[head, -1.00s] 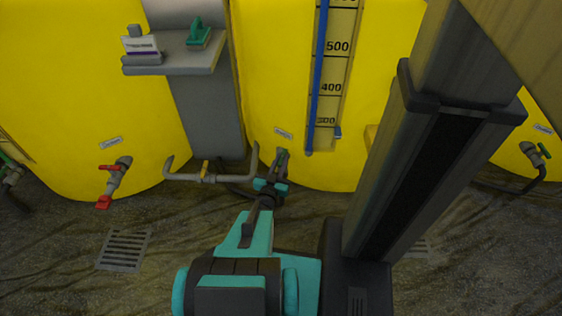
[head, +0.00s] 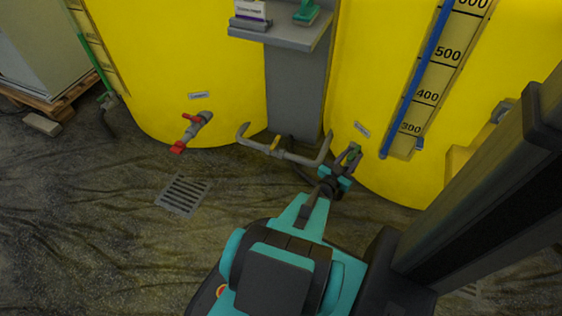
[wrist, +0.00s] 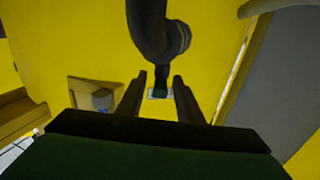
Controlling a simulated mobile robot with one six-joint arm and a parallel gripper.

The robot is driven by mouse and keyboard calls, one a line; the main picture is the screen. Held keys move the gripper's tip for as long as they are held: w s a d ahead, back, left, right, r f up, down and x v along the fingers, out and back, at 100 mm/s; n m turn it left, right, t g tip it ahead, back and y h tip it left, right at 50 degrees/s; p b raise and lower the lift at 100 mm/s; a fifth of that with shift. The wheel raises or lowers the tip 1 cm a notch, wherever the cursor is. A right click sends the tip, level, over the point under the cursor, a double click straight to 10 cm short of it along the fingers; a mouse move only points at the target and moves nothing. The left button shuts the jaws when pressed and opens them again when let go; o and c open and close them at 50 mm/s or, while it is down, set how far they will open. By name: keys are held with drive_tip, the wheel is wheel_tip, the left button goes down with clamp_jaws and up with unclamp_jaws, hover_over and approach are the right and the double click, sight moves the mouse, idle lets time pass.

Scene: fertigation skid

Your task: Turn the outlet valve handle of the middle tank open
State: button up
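The middle tank (head: 400,60) is the yellow one with the blue sight gauge. Its outlet valve is mostly hidden behind my gripper (head: 348,158) in the head view, with a bit of green at the fingertips. In the wrist view, the dark green valve handle (wrist: 160,80) hangs below a grey pipe elbow (wrist: 160,30). My gripper (wrist: 158,88) is open there, one finger on each side of the handle's lower end. Gaps show between fingers and handle, and the handle's exact angle is hard to tell.
A grey pipe with a yellow fitting (head: 285,152) runs just left of my gripper. The left tank (head: 180,60) has a red-handled valve (head: 190,130). A grey shelf (head: 283,35) stands between the tanks. A floor drain (head: 183,194) lies in open floor.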

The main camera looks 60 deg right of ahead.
drive_tip(key=shift+w+d+f+m+g+y+b, duration=0.15)
drive_tip(key=shift+m+g+y+b, duration=0.2)
drive_tip(key=shift+m+g+b, duration=0.6)
drive_tip(key=shift+w+r+m+g+y+b, duration=0.15)
drive_tip(key=shift+m+g+y+b, duration=0.3)
drive_tip(key=shift+g+b, duration=0.75)
